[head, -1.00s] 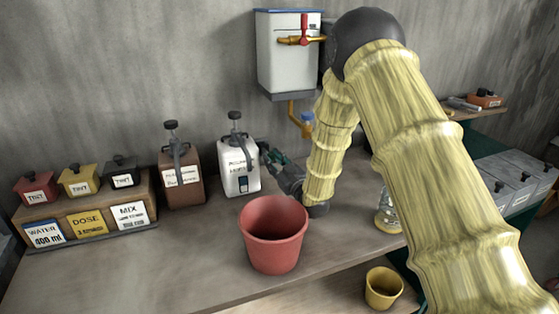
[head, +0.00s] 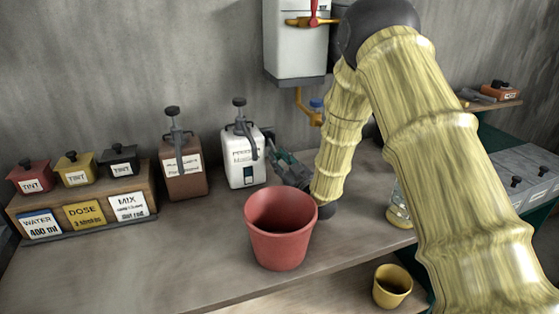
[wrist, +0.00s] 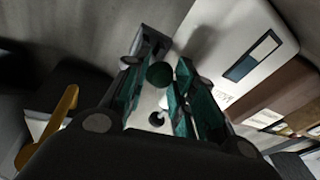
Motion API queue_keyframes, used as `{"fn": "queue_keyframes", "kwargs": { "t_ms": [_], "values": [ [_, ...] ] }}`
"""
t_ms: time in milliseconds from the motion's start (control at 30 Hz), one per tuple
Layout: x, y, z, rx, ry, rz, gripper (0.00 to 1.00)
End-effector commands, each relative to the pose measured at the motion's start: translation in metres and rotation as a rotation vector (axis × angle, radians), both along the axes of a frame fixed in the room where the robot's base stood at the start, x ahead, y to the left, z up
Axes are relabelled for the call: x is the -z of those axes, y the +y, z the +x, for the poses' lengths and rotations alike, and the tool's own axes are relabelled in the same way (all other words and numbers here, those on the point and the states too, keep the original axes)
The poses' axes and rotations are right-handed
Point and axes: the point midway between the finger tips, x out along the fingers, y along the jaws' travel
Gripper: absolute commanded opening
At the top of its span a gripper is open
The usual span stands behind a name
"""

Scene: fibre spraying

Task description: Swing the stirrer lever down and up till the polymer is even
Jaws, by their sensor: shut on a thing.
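The white polymer container (head: 238,172) stands on the bench against the wall, upright, with a dark pump top and a grey arm on its front. My gripper (head: 279,160) is low at its right side. In the wrist view my teal fingers (wrist: 158,95) are shut around a dark green round knob (wrist: 160,74), which looks like the end of the stirrer lever. The container's white wall (wrist: 225,50), with its dark and pale level window (wrist: 252,55), is close on the right there. The lever's shaft is mostly hidden, and I cannot see how even the polymer is.
A red bucket (head: 281,235) stands just in front of my gripper. A brown container (head: 183,180) is left of the white one. The bench front-left (head: 170,260) is clear.

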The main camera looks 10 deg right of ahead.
Motion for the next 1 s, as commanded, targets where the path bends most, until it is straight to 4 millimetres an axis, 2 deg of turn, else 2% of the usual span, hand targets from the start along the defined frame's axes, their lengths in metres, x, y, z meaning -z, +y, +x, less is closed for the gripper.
{"fn": "queue_keyframes", "kwargs": {
  "t_ms": [133, 167, 267, 667, 1000],
  "values": [
    [0.003, 0.0, -0.001, -0.001, 0.006, -0.001, 0.0],
    [0.003, 0.0, -0.001, -0.001, 0.006, -0.001, 0.3],
    [0.003, 0.001, -0.001, -0.001, 0.005, -0.001, 0.48],
    [0.002, 0.001, -0.003, -0.002, 0.003, 0.0, 0.49],
    [0.008, -0.013, -0.046, -0.001, 0.005, 0.0, 0.49]
  ]
}}
